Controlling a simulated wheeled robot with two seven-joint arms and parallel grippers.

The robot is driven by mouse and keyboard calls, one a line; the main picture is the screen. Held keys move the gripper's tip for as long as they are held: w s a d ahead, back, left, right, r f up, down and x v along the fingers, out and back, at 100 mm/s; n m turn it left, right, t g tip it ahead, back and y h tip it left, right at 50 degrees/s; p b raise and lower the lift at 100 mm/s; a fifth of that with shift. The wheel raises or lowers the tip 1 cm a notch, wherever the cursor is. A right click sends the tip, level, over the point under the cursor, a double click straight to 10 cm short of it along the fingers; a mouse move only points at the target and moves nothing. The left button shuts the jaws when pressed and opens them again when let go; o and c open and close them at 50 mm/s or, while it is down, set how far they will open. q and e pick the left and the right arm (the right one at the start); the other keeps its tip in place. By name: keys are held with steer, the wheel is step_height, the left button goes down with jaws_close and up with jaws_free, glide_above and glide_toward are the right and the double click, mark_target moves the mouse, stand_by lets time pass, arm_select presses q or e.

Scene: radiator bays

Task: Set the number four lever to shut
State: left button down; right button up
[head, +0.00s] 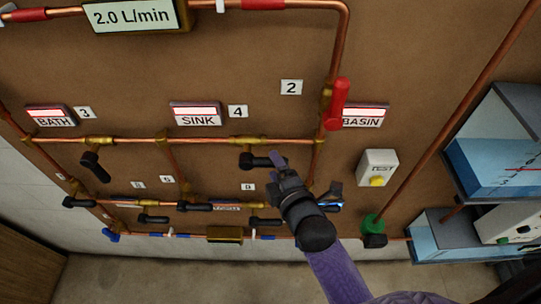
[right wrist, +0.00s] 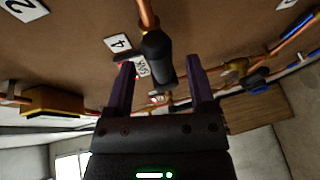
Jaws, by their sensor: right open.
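The number four plate (head: 238,111) sits beside the lit SINK sign (head: 195,114) on the brown board. Below it, a black lever (head: 262,160) on a brass valve points right, roughly along the copper pipe. My right gripper (head: 308,175) is open and close to that lever's free end. In the right wrist view, the black lever (right wrist: 158,55) shows between the two spread fingers of my right gripper (right wrist: 161,68), with the 4 plate (right wrist: 118,43) to its left. I cannot tell whether a finger touches it. My left gripper is not in view.
Another black lever (head: 97,167) hangs below plate 3. A red lever (head: 338,103) stands near plate 2. Several black levers line the lower pipes. A test box with a yellow button (head: 378,167) and a green-collared pipe (head: 373,224) are to the right.

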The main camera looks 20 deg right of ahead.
steer(key=shift+x, duration=1.2)
jaws_close()
stand_by(0.5)
